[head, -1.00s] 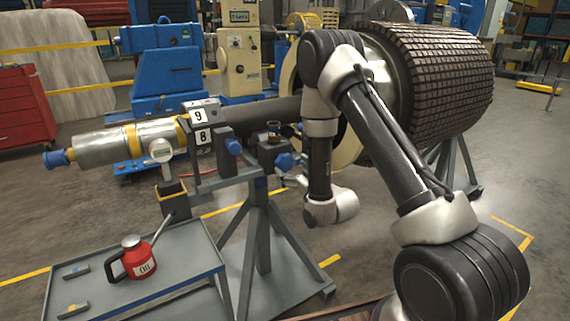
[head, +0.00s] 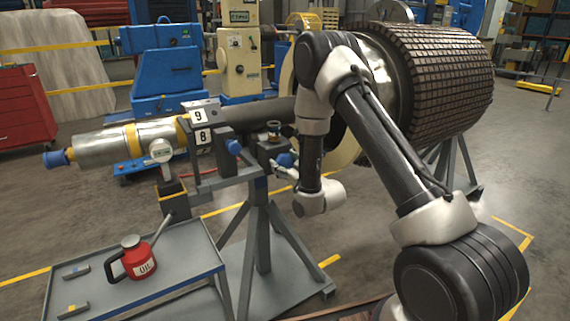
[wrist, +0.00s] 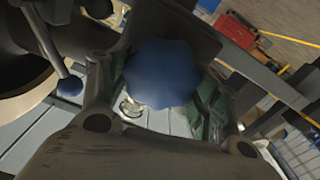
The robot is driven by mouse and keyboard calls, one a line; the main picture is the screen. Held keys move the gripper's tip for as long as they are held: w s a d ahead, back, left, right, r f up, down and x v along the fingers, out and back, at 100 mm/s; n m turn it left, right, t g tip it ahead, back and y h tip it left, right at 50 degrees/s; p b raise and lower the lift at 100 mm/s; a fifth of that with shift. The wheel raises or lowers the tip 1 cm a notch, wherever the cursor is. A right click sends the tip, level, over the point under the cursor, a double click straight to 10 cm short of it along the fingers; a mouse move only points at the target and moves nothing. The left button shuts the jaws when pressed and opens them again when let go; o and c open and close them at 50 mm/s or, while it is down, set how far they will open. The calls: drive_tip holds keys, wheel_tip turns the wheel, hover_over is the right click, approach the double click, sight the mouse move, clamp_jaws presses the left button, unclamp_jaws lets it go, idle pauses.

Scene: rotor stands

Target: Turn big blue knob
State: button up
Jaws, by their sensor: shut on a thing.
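The big blue knob (wrist: 160,72), with a lobed rim, fills the middle of the wrist view between the two fingers. My gripper (wrist: 160,88) is shut on it, with one green-padded finger at its right side and the other at its left. In the head view, a blue knob (head: 285,160) shows on the side of the grey rotor stand (head: 262,225), right at my gripper's tip. The far side of the knob and its shaft are hidden.
A second blue knob (head: 234,146) sits close by on the stand. A grey cart (head: 190,250) with a red oil can (head: 137,258) stands at the lower left. A large dark rotor (head: 440,80) lies behind my arm.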

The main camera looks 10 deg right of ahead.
drive_tip(key=m, duration=0.4)
drive_tip(key=shift+d+m, duration=0.1)
drive_tip(key=shift+m, duration=0.2)
drive_tip(key=shift+d+m, duration=0.1)
drive_tip(key=shift+m, duration=2)
drive_tip(key=o, duration=1)
drive_tip(key=v, duration=1.2)
